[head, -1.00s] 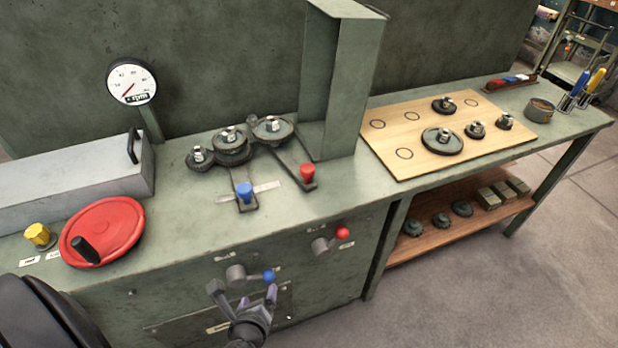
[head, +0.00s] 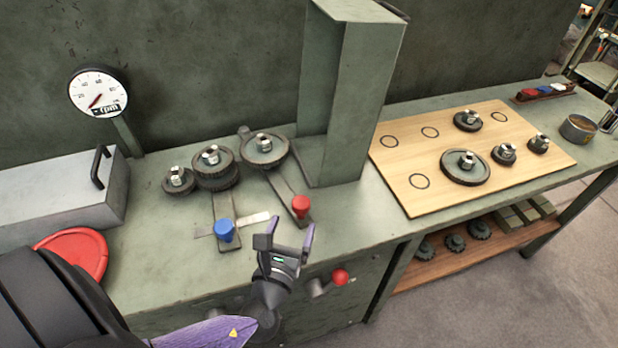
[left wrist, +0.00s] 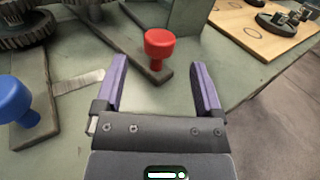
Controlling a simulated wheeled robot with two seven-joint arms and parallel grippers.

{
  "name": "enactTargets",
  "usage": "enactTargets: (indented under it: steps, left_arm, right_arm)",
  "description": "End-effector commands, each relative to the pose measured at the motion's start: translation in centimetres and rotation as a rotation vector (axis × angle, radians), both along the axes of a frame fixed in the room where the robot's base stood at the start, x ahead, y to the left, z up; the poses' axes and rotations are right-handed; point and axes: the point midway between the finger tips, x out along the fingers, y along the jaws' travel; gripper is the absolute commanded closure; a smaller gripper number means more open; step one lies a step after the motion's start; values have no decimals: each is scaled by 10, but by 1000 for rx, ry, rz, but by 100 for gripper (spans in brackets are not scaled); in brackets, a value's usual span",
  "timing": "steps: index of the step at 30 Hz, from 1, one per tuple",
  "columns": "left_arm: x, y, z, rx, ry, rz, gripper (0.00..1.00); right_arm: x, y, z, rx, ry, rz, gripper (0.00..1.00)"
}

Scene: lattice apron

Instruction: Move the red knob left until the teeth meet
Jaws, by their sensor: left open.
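The red knob (head: 301,205) stands upright on the near end of a grey swing arm (head: 284,191). A toothed gear (head: 264,150) sits at the arm's far end. To its left are a stacked middle gear (head: 213,168) and a small gear (head: 178,181). I cannot tell for sure whether the right gear's teeth touch the middle one. My left gripper (head: 289,240) is open and empty, just in front of the red knob. In the left wrist view, the red knob (left wrist: 158,46) shows beyond and between the purple fingertips (left wrist: 160,75), apart from both. My right gripper is not in view.
A blue knob (head: 225,231) on another arm stands left of my gripper. A green upright post (head: 341,100) rises behind the red knob. A wooden board (head: 400,160) with gears lies right. A red-ball lever (head: 340,277) sticks out of the bench front.

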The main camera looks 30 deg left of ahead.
Motion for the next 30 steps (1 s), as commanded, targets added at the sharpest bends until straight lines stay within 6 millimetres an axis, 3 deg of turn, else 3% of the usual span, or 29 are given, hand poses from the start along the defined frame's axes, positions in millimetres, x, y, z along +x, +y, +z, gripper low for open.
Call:
enactTargets:
  steps: [6,12,23,24,30]
  left_arm:
    - [48,15,-1,0,-3,2,12]
    - [78,24,-1,-1,-1,1,12]
    - [87,26,0,-2,1,0,12]
    - [87,26,0,-2,1,0,14]
    - [87,26,0,-2,0,0,57]
  right_arm:
    - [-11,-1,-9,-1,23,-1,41]
    - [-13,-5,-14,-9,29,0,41]
    - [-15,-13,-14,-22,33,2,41]
    - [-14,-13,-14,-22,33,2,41]
    - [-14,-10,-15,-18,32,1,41]
